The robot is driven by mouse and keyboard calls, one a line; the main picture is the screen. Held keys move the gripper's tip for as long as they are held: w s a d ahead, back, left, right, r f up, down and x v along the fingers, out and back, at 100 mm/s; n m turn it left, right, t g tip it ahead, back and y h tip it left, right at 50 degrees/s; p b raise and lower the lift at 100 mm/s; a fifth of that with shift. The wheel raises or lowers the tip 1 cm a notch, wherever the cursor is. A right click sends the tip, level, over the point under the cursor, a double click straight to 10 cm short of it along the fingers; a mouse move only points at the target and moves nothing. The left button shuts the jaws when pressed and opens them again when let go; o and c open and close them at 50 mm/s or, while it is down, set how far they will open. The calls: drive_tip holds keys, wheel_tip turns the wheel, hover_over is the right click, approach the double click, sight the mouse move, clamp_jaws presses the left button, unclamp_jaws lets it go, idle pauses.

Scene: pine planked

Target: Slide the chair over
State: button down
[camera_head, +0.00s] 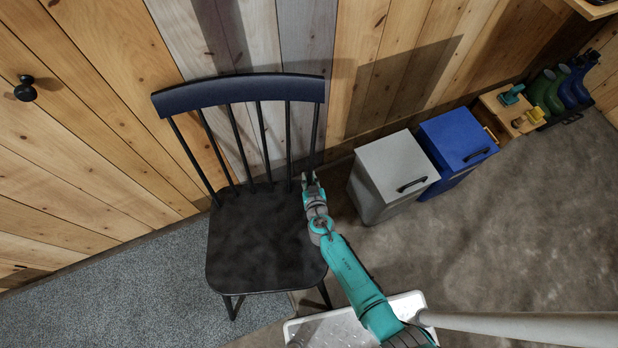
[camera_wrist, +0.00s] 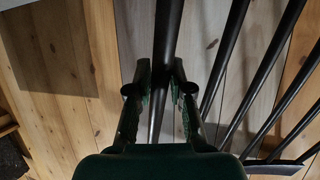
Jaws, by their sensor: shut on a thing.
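A black chair (camera_head: 264,245) with a spindle back and a dark blue top rail stands upright near the plank wall in the head view. My gripper (camera_head: 311,181) is at the right side of the chair's back, low down near the seat. In the wrist view my gripper (camera_wrist: 160,85) has its two fingers on either side of a dark back post (camera_wrist: 168,40), shut on it. More spindles (camera_wrist: 250,85) run to the right in the wrist view. The chair's rear legs are mostly hidden beneath the seat.
A grey bin (camera_head: 392,170) and a blue bin (camera_head: 458,140) stand right of the chair against the wall. A low wooden crate (camera_head: 506,112) and boots (camera_head: 560,88) are farther right. A blue-grey carpet (camera_head: 120,295) lies left. Brown floor at right is open.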

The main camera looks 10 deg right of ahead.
drive_tip(key=shift+s+f, duration=0.2)
drive_tip(key=c, duration=1)
unclamp_jaws()
drive_tip(key=shift+r, duration=0.1)
drive_tip(key=v, duration=1.2)
